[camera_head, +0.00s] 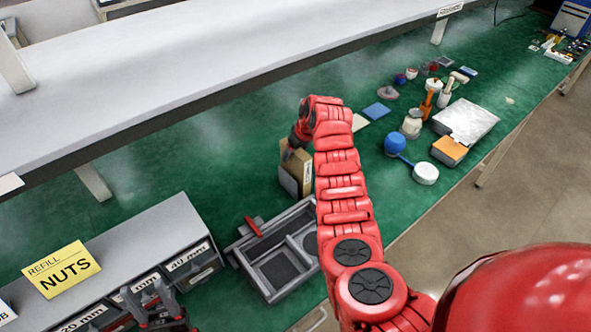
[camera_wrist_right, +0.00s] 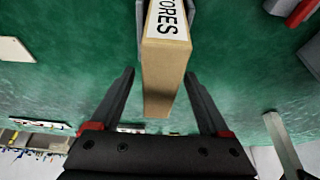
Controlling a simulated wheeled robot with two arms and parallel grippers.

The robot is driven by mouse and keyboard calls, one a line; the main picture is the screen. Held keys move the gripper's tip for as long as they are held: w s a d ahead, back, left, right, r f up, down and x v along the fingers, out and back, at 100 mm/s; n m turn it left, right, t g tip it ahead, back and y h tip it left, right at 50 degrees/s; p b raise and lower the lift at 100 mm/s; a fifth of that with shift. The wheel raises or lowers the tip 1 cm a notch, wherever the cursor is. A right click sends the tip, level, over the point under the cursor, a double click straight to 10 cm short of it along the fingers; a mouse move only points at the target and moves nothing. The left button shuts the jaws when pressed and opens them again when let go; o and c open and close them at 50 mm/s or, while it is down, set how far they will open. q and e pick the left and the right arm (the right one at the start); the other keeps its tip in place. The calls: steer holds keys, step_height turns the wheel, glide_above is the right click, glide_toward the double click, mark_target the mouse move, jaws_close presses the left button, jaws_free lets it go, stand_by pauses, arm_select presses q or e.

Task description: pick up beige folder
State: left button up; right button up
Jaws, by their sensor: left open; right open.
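The beige folder (camera_head: 289,180) stands upright on the green bench top, just beyond the grey divided tray, partly hidden by my right arm. In the right wrist view the folder (camera_wrist_right: 166,75) is a tan box-like block with a white label reading "STORES". My right gripper (camera_head: 292,150) is at the folder's upper part. In the wrist view its two dark fingers (camera_wrist_right: 160,75) are open, one on each side of the folder, with visible gaps. My left gripper (camera_head: 155,305) is open and empty, low at the left, by the labelled drawers.
The grey divided tray (camera_head: 253,252) with a red-handled item (camera_head: 253,226) lies close to the folder. Grey drawers (camera_head: 178,235) carry a yellow "NUTS" sign (camera_head: 61,269). A long shelf (camera_head: 180,60) overhangs the bench.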

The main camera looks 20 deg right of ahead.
steer(key=shift+f, duration=0.15)
stand_by(0.3)
jaws_close()
stand_by(1.2)
